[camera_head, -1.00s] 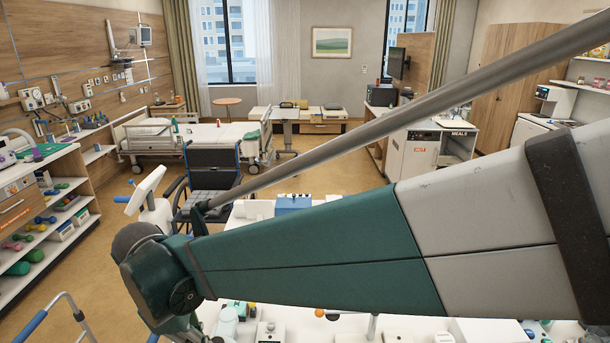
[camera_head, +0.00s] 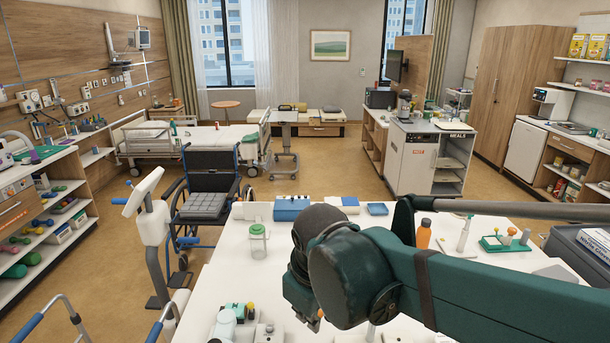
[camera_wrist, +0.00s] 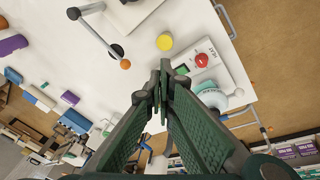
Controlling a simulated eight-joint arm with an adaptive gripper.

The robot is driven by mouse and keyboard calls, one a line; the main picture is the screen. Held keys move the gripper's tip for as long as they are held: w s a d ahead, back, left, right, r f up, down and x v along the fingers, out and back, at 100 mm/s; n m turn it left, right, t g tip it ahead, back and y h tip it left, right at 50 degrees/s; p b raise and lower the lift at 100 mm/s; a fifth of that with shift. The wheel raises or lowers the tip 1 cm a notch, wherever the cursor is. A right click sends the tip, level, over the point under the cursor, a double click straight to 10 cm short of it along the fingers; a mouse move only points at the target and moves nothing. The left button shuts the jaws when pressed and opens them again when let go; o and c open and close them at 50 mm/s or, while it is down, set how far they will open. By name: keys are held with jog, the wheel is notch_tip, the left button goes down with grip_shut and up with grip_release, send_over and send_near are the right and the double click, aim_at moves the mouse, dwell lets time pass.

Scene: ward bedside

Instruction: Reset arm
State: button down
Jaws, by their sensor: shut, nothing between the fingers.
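My gripper (camera_wrist: 160,85) shows in the wrist view with its two green fingers together, shut and empty. It points down over the white table, with open space around its fingertips. Near the fingertips in that view are a yellow round object (camera_wrist: 164,42), a small device with a red button (camera_wrist: 202,60) and an orange ball (camera_wrist: 125,64). In the head view my green arm reaches in from the right over the white table (camera_head: 235,280). The fingers are hidden there behind the wrist housing.
On the table stand a clear jar with a green lid (camera_head: 258,240), a blue box (camera_head: 291,208), an orange bottle (camera_head: 423,234) and a green tray (camera_head: 505,245). A wheelchair (camera_head: 208,180) is beyond the table. A hospital bed (camera_head: 190,138) is at the back.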

jog(key=s+d+m+t, duration=0.2)
jog(key=d+m, duration=0.3)
jog(key=d, duration=0.5)
jog(key=s+d+f+m+t+b, duration=0.1)
jog(key=d+m, duration=0.4)
jog(key=d, duration=0.6)
jog(key=s+t, duration=0.1)
jog(key=s, duration=0.1)
jog(key=shift+s+h, duration=0.3)
jog(key=shift+f, duration=0.1)
dwell(2.0)
